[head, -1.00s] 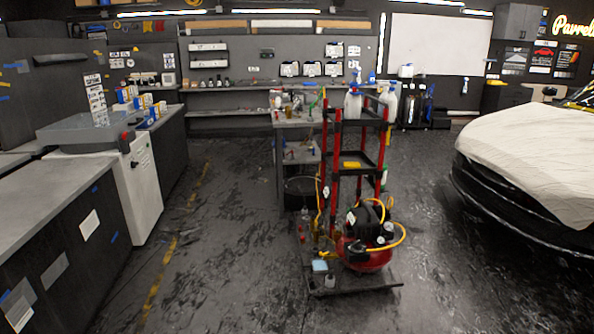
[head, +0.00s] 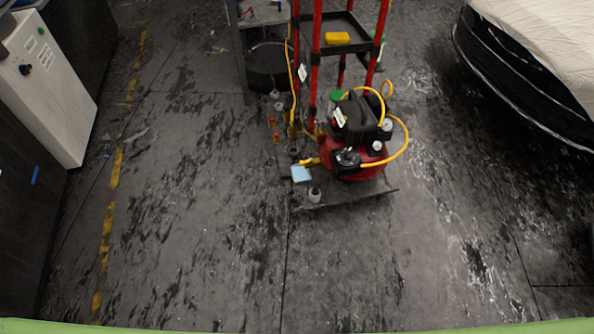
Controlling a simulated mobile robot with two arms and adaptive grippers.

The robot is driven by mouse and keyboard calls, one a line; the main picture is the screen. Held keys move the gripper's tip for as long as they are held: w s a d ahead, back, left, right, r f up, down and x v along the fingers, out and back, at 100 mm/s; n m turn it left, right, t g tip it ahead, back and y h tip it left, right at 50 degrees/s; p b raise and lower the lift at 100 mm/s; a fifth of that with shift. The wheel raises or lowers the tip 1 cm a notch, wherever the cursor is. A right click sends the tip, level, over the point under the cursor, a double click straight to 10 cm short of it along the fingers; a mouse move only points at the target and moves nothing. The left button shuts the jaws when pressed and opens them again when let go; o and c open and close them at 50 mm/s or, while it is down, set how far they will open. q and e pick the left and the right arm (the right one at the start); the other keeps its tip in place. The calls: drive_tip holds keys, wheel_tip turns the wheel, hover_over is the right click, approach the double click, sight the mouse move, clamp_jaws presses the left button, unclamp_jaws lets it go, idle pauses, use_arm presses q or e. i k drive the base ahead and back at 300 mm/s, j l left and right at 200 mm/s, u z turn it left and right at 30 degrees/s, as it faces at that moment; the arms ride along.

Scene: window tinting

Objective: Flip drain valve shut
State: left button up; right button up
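A red air compressor (head: 362,167) with a black top, gauges and a yellow hose stands on the low base of the cart in the head view. Its drain valve cannot be made out at this size; the underside of the tank is hidden from this angle. Neither of my grippers is in view.
The cart has red posts and a black shelf (head: 335,38) with a yellow sponge (head: 338,38). Bottles and a light blue block (head: 300,174) sit by the compressor. A covered car (head: 540,40) is at right, a white cabinet (head: 50,90) at left. The floor (head: 200,240) in front is clear.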

sight(310, 161)
drive_tip(key=i+z, duration=0.2)
drive_tip(key=i+j+z, duration=0.1)
drive_tip(key=j+z, duration=0.2)
drive_tip(key=i+j+z, duration=0.1)
drive_tip(key=j+z, duration=0.45)
drive_tip(key=j, duration=0.15)
drive_tip(key=i+j+z, duration=0.2)
drive_tip(key=j, duration=1.8)
drive_tip(key=j+z, duration=0.15)
drive_tip(key=j, duration=1.8)
